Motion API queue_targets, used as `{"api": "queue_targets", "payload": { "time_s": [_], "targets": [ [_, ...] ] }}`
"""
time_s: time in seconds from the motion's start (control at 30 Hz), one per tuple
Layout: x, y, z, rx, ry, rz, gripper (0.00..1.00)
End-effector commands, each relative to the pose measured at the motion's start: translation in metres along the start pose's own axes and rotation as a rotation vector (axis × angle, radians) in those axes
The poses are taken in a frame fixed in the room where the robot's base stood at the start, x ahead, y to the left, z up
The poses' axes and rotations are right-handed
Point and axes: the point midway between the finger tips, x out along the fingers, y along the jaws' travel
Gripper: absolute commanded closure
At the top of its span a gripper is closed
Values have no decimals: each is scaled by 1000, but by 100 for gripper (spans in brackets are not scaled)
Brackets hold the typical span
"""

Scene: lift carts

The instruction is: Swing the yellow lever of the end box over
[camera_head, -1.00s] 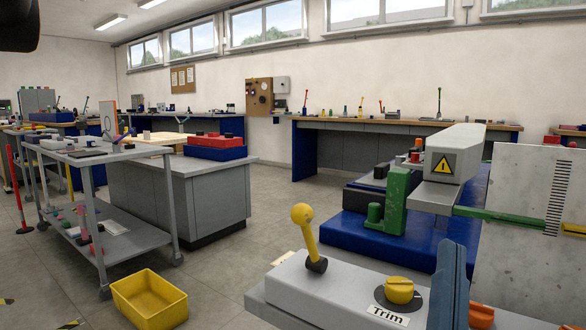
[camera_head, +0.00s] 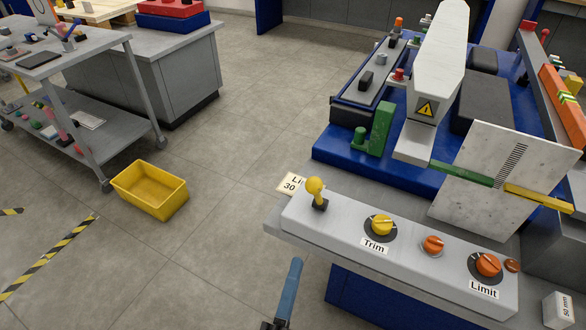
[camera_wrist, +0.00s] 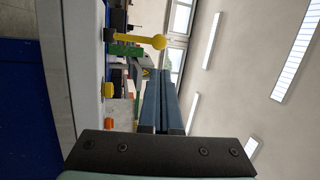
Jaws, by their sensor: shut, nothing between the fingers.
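The end box (camera_head: 345,232) is a long light grey control box on a bench at lower right in the head view. Its yellow lever (camera_head: 315,187), with a ball top and dark base, stands at the box's left end. It also shows in the wrist view as the yellow lever (camera_wrist: 133,40), lying sideways in that rotated picture. My gripper (camera_head: 296,264) is in front of the box in the head view, below the lever and apart from it. In the wrist view my gripper's blue fingers (camera_wrist: 160,72) are together and empty.
A yellow Trim knob (camera_head: 382,225), an orange button (camera_head: 432,245) and an orange Limit knob (camera_head: 488,264) sit right of the lever. A white card (camera_head: 293,183) lies behind the box's left end. A yellow bin (camera_head: 150,189) stands on the floor; open floor lies between.

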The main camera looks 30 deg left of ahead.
Motion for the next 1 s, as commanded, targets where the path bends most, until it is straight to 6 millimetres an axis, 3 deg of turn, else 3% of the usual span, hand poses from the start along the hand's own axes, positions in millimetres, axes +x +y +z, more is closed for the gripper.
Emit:
{"api": "queue_targets", "payload": {
  "time_s": [0.13,0.27,0.8,1.0],
  "targets": [
    [-13,-5,2,50,4,23,100],
    [-10,-3,2,59,6,24,100],
    [91,-2,1,54,6,22,100],
    [115,-1,2,56,4,24,100]
  ]
}}
